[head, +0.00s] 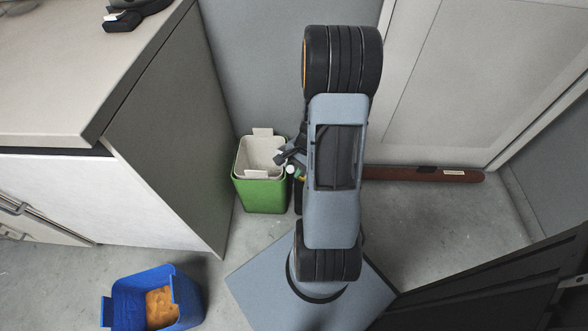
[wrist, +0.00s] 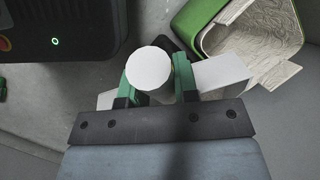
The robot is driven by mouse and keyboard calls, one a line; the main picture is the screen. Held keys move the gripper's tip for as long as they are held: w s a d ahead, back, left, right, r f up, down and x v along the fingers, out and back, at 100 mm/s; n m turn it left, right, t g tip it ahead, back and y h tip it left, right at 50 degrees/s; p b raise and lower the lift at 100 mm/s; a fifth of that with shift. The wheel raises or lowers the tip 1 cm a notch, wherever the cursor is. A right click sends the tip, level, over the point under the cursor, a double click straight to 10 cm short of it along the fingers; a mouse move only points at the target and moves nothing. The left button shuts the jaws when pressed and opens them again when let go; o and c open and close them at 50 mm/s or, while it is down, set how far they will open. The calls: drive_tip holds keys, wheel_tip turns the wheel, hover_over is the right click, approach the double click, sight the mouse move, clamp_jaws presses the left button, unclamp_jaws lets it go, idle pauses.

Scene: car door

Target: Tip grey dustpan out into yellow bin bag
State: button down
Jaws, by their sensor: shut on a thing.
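A blue bin (head: 184,300) stands on the floor at the lower left of the head view, with a crumpled orange-yellow bag (head: 161,307) inside. My gripper (head: 290,160) is beside a green bin, largely hidden by my arm in the head view. In the wrist view its green fingers (wrist: 158,82) are shut on a pale thing (wrist: 151,68) with a round end facing the camera. Pale flat parts show behind the fingers on both sides. This may be the grey dustpan, but its pan cannot be made out, nor whether anything lies in it.
The green bin (head: 262,192) with a cream liner (head: 262,158) stands against the cabinet's end panel (head: 165,140). It is close to my gripper in the wrist view (wrist: 200,22). A brown bar (head: 425,174) lies along the back wall. Floor is clear between the two bins.

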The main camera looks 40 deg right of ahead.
drive_tip(key=shift+w+d+r+g+y+p, duration=0.15)
drive_tip(key=shift+d+r+y+p, duration=0.2)
drive_tip(key=shift+d+r+p, duration=0.25)
drive_tip(key=shift+w+d+r+g+y+p, duration=0.1)
drive_tip(key=shift+w+d+r+y+p, duration=0.2)
drive_tip(key=shift+r+p, duration=0.35)
drive_tip(key=shift+w+d+r+g+y+p, duration=0.15)
drive_tip(key=shift+d+r+y+p, duration=0.2)
drive_tip(key=shift+d+r+p, duration=0.35)
drive_tip(key=w+d+r+y+p, duration=0.1)
drive_tip(key=d+r+y+p, duration=0.1)
drive_tip(key=d, duration=0.3)
drive_tip(key=w+d+r+g+y+p, duration=0.1)
drive_tip(key=w+d+r+y+p, duration=0.1)
drive_tip(key=d+r+y, duration=0.1)
drive_tip(key=shift+w+d+r+m+g, duration=0.35)
drive_tip(key=shift+d+r, duration=0.25)
drive_tip(key=shift+d, duration=0.35)
idle(1.1)
drive_tip(key=shift+d+r+y, duration=0.15)
drive_tip(key=shift+d+y, duration=0.05)
drive_tip(key=shift+y, duration=0.1)
drive_tip(key=shift+r, duration=0.1)
idle(1.7)
drive_tip(key=shift+r+p, duration=2)
drive_tip(key=shift+r, duration=0.4)
